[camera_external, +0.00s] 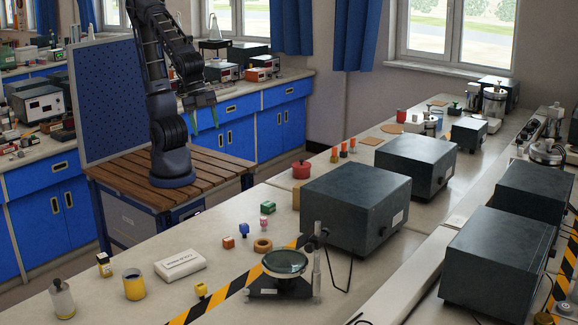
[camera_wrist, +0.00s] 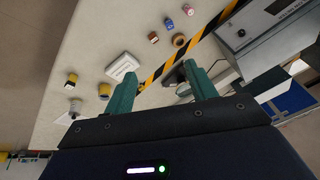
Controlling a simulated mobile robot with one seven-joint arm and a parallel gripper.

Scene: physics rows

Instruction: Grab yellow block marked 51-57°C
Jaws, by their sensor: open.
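A small yellow block (camera_external: 201,290) sits on the pale bench, by the edge of the black-and-yellow striped tape. No temperature marking is readable on it. In the wrist view, a small yellow patch beside the left fingertip seems to be this block, mostly hidden by the finger. A yellow-and-dark box (camera_external: 104,264) stands further left on the bench; it also shows in the wrist view (camera_wrist: 72,78). My gripper (camera_external: 203,116) is open and empty, high above and well away from the blocks. Its two green fingers (camera_wrist: 160,75) are spread apart in the wrist view.
A yellow cup (camera_external: 134,284), a white box (camera_external: 180,265) and a bottle (camera_external: 62,299) stand near the yellow block. A magnifier stand (camera_external: 285,265) is to its right. Orange (camera_external: 228,242) and blue (camera_external: 244,229) blocks and a wooden ring (camera_external: 263,245) lie behind. A large dark instrument (camera_external: 355,205) stands beyond.

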